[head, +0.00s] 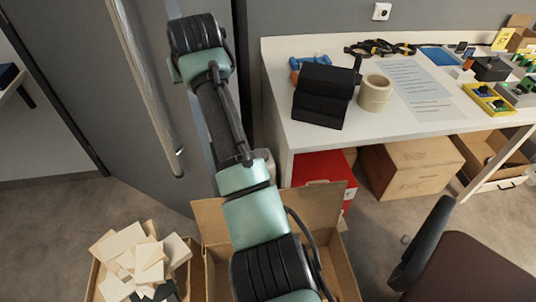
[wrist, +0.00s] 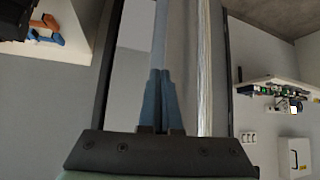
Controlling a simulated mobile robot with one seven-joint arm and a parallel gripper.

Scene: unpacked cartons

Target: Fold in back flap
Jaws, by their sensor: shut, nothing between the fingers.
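An open brown carton (head: 345,279) stands on the floor at the bottom of the head view, partly hidden behind my arm. Its back flap (head: 318,203) stands up at the far edge, with its middle covered by the arm. The right wall shows beside the arm; most of the inside is hidden. My gripper (wrist: 160,75) shows in the wrist view, its two blue-grey fingers together and empty. The carton does not show in the wrist view, and the gripper cannot be made out in the head view.
A carton of pale pieces (head: 134,262) stands to the left. A white table (head: 300,137) with tape rolls (head: 375,93) and a black object (head: 322,95) is behind right. A red box (head: 318,170) is under it. An office chair (head: 465,262) stands right. A door handle (head: 145,85) is left.

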